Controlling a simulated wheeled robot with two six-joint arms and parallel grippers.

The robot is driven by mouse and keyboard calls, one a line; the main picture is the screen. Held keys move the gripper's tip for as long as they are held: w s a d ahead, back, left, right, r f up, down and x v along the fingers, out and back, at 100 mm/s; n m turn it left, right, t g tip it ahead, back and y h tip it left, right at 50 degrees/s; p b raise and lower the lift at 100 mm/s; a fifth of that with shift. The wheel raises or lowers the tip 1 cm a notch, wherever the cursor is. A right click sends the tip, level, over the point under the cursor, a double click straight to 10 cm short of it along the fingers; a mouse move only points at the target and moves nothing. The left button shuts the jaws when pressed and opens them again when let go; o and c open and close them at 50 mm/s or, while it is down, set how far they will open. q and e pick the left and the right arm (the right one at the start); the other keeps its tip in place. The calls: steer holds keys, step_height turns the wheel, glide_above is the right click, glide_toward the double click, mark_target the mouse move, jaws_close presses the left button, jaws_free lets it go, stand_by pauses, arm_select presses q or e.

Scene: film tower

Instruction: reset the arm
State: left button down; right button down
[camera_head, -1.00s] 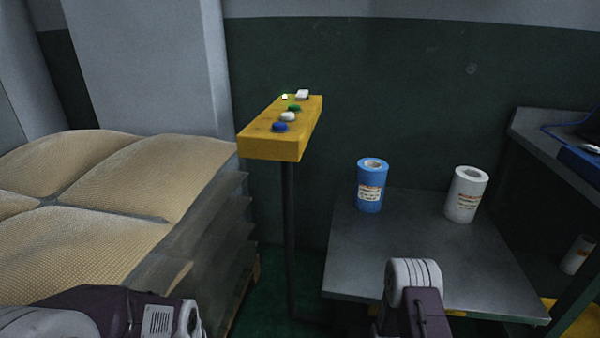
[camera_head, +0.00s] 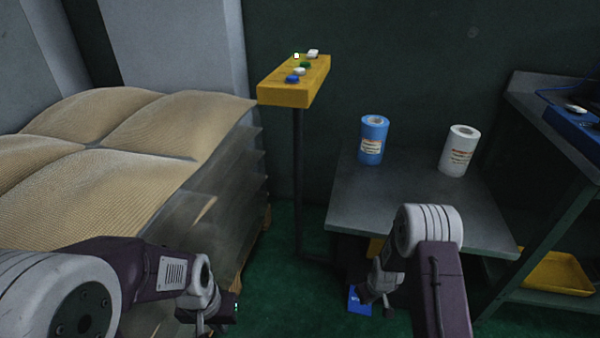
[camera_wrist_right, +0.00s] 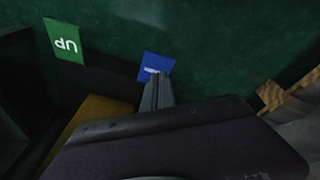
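My left gripper (camera_head: 226,308) hangs low beside the front of the sack pallet, small and dark, and its fingers are not clear. My right arm bends down in front of the metal table, with its gripper low near the floor. In the right wrist view the fingers of my right gripper (camera_wrist_right: 158,88) are close together. A blue card (camera_wrist_right: 156,66) with white marks shows just beyond their tips; it is also low by the right arm in the head view (camera_head: 358,301). I cannot tell whether the fingers touch it. A green card (camera_wrist_right: 65,42) reads "UP" upside down.
A yellow button box (camera_head: 292,94) stands on a dark post. A blue roll (camera_head: 372,140) and a white roll (camera_head: 459,151) stand on the metal table (camera_head: 400,200). Stacked sacks (camera_head: 90,190) fill the left. A yellow tray (camera_head: 555,274) sits under the right bench.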

steer(key=s+a+r+t+p, duration=0.1)
steer(key=a+r+p, duration=0.1)
steer(key=r, duration=0.9)
steer(key=s+a+r+t+p, duration=0.1)
steer(key=r, duration=1)
steer(key=s+a+r+m+g+p, duration=0.1)
steer(key=s+r+m+g+p, duration=0.25)
steer(key=s, duration=1.15)
step_height(320, 180, up, 36)
steer(key=p, duration=3.5)
steer(key=shift+w, duration=0.25)
steer(key=shift+m, duration=0.35)
